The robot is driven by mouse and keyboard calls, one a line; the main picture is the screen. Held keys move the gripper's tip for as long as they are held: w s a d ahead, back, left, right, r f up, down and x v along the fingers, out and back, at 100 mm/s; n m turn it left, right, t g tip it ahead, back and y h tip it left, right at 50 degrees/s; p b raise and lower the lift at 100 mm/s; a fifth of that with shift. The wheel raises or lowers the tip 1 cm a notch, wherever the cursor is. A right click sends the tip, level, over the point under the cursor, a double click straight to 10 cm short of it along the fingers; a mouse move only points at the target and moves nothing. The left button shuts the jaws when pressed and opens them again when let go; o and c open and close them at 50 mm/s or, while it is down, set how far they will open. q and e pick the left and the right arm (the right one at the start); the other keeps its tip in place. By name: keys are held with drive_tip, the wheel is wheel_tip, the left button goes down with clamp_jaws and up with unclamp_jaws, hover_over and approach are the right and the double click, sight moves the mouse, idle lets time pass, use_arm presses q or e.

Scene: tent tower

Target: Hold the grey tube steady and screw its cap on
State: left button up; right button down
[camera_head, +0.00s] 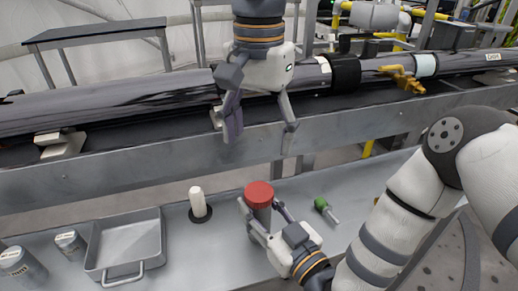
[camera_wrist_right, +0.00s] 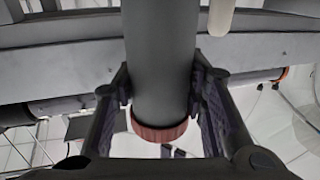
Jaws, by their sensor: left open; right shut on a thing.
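The grey tube (camera_head: 263,214) stands upright over the grey bench, and its lower part is hidden by my right gripper. The red cap (camera_head: 259,192) sits on its top end; I cannot tell how tightly. My right gripper (camera_head: 264,218) is shut on the tube just below the cap. In the right wrist view its fingers (camera_wrist_right: 160,92) press on both sides of the tube (camera_wrist_right: 160,50), with the ridged red cap (camera_wrist_right: 160,133) at the lower end of the picture. My left gripper (camera_head: 262,130) is open and empty, pointing down above the cap, clear of it.
A metal tray (camera_head: 152,223) lies on the bench at left, with small cans (camera_head: 70,243) beside it. A white rod on a black base (camera_head: 199,204) stands left of the tube. A green-handled tool (camera_head: 323,206) lies at right. A long dark cylinder (camera_head: 110,104) lies behind a rail.

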drive_tip(key=c, duration=0.9)
unclamp_jaws()
drive_tip(key=v, duration=1.2)
